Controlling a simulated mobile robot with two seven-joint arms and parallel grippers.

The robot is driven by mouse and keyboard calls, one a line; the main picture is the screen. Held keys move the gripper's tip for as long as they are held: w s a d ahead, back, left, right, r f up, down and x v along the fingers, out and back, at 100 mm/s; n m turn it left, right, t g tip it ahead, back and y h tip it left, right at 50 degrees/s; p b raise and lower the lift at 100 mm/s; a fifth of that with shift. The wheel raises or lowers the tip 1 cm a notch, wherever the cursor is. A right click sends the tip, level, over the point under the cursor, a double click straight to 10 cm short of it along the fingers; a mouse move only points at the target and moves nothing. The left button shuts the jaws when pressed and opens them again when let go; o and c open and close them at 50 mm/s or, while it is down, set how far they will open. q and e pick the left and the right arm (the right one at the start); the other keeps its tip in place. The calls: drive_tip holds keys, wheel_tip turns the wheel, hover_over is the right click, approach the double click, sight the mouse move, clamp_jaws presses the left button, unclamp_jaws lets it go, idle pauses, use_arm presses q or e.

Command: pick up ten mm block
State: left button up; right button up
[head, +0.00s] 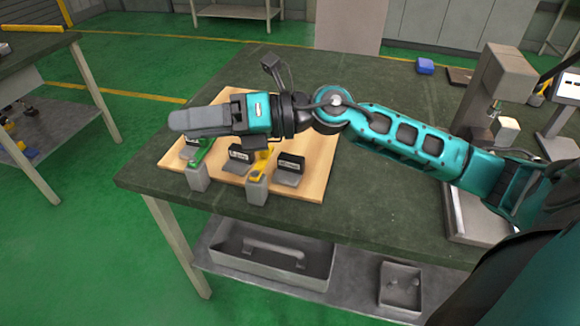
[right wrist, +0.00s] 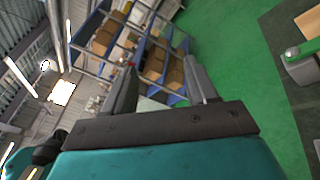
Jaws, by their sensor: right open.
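A wooden board (head: 315,180) lies near the front left corner of the green-topped table. Black labelled holders (head: 290,168) stand on it; their labels are too small to read. A green piece (head: 203,150) and a yellow piece (head: 261,165) each show beside a grey block, one left (head: 198,177) and one right (head: 256,189). I cannot tell which thing is the ten mm block. My right gripper (head: 178,120) hovers above the board's left part, pointing left, and hides some of it. In the right wrist view its fingers (right wrist: 160,64) are apart and empty. My left gripper is not in view.
The table (head: 380,215) is clear right of the board. A blue item (head: 425,66) sits at the back and a grey machine (head: 497,100) at the right. A lower shelf holds a grey tray (head: 270,255) and a small box (head: 400,287).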

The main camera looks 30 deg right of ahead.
drive_tip(key=d+f+n+g+h, duration=0.3)
drive_tip(key=d+f+n+h, duration=0.15)
drive_tip(key=d, duration=0.25)
drive_tip(key=g+h, duration=0.2)
drive_tip(key=h, duration=0.6)
approach(292, 157)
drive_tip(key=x, duration=0.3)
drive_tip(key=shift+x, duration=3)
drive_tip(key=shift+c, duration=0.4)
clamp_jaws()
